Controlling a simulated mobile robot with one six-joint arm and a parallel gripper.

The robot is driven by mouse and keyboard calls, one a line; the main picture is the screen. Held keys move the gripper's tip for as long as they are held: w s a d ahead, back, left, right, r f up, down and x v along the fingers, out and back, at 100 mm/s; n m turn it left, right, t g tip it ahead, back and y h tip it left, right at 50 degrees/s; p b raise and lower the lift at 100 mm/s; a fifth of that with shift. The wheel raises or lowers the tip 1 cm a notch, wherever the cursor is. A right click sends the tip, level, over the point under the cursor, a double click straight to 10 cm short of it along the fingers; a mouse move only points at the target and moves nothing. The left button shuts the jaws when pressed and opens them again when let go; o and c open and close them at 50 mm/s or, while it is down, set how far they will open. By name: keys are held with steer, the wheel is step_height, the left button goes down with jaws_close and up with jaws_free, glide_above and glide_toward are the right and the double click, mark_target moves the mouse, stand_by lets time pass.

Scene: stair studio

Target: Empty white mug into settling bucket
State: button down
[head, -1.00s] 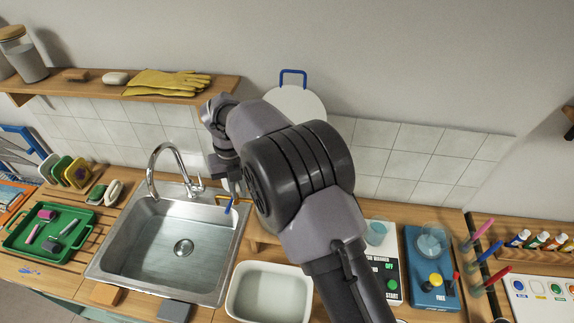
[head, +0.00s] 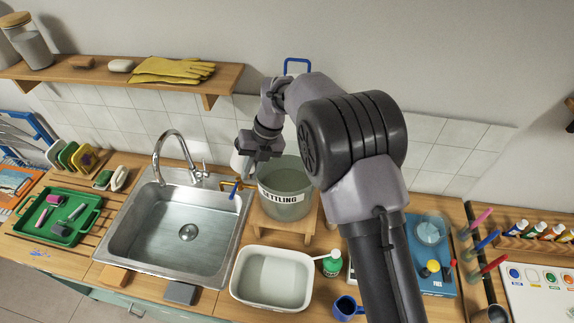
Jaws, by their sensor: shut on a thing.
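The settling bucket (head: 287,208) is a grey-green open pail labelled "SETTLING". It stands on a small wooden stand right of the sink, and its right rim is partly behind my arm. My gripper (head: 250,158) is at the bucket's upper left edge. It is shut on the white mug (head: 238,164), which shows only as a small white patch left of the jaws. The rest of the mug is hidden by the gripper, so its tilt and contents cannot be told.
A steel sink (head: 150,238) with a tall tap (head: 160,160) lies to the left. A white basin (head: 245,290), a green bottle (head: 332,264) and a dark blue mug (head: 346,308) stand in front of the bucket. A shelf (head: 215,84) hangs above.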

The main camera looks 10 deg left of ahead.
steer(key=d+y+b, duration=0.1)
steer(key=w+g+y+b, duration=0.1)
steer(key=y+b, duration=0.1)
steer(key=d+f+g+y+b, duration=0.1)
steer(key=b, duration=0.1)
steer(key=shift+w+d, duration=0.2)
steer(key=shift+d, duration=0.15)
steer(key=r+g+y, duration=0.1)
steer(key=y, duration=0.1)
steer(key=shift+r+g+y+b, duration=0.1)
steer(key=shift+g+y+b, duration=0.2)
steer(key=shift+b, duration=0.1)
steer(key=shift+w+d+f+g+y, duration=0.1)
steer(key=shift+d+f+g+y, duration=0.2)
steer(key=shift+y, duration=0.4)
steer(key=shift+f+y+b, duration=0.2)
steer(key=shift+y+b, duration=0.2)
steer(key=shift+b, duration=0.05)
steer(key=shift+w+g, duration=0.1)
steer(key=shift+g, duration=0.2)
steer(key=shift+w+d+f+g+y+b, duration=0.2)
steer(key=shift+d+y+b, duration=0.2)
steer(key=shift+d+b, duration=0.1)
steer(key=shift+w+d+f+g+y+b, duration=0.2)
steer(key=shift+d+y+b, duration=0.2)
steer(key=shift+b, duration=0.1)
